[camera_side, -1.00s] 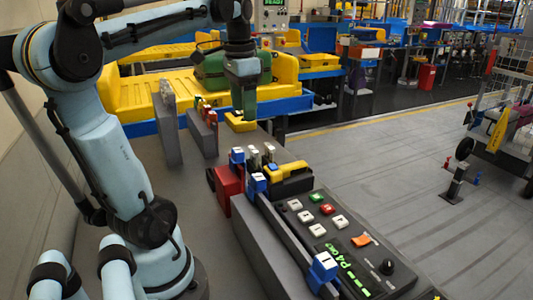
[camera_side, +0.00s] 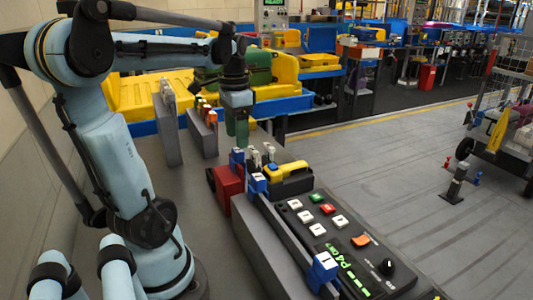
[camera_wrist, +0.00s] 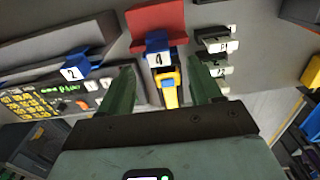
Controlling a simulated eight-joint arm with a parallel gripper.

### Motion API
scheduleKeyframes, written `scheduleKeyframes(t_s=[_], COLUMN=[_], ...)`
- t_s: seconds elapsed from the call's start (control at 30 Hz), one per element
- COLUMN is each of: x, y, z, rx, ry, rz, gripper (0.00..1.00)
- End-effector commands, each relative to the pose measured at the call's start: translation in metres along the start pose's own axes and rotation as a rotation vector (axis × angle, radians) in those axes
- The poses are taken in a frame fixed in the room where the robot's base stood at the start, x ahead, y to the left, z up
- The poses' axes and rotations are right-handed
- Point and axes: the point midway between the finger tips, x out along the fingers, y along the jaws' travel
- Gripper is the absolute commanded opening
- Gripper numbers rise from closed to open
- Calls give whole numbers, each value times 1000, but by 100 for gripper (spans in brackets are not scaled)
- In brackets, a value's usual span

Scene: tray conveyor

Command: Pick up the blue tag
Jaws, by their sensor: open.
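My gripper (camera_side: 237,146) hangs fingers down, open and empty, above the far end of the work station in the side view. In the wrist view my gripper (camera_wrist: 165,80) shows two spread green fingers. A blue tag with a white face marked 4 (camera_wrist: 158,52) appears between and beyond the fingertips, in front of a red block (camera_wrist: 155,20). A second blue tag, marked 2 (camera_wrist: 72,73), lies to the left, outside the fingers. The side view shows blue tags by the red block (camera_side: 257,183) and along the black rail (camera_side: 323,266). I cannot tell which tag is meant.
A yellow-and-black device (camera_side: 288,171) lies beside the tags, and also shows between the fingers in the wrist view (camera_wrist: 170,90). Pale tags on dark clips (camera_wrist: 219,45) stand at right. A button panel (camera_side: 345,240) and upright grey plates (camera_side: 167,125) flank the station.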

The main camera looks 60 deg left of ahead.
Motion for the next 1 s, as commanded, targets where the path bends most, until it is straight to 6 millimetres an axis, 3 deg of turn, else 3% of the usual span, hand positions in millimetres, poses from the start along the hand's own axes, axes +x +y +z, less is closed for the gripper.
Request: scheduleKeyframes(t_s=[0.3, 0.6, 1.0], x=[35, 38, 38], y=[2, 2, 2], z=[1, 1, 1], rx=[0, 0, 0], ry=[0, 0, 0], rz=[0, 0, 0], gripper=[64, 64, 4])
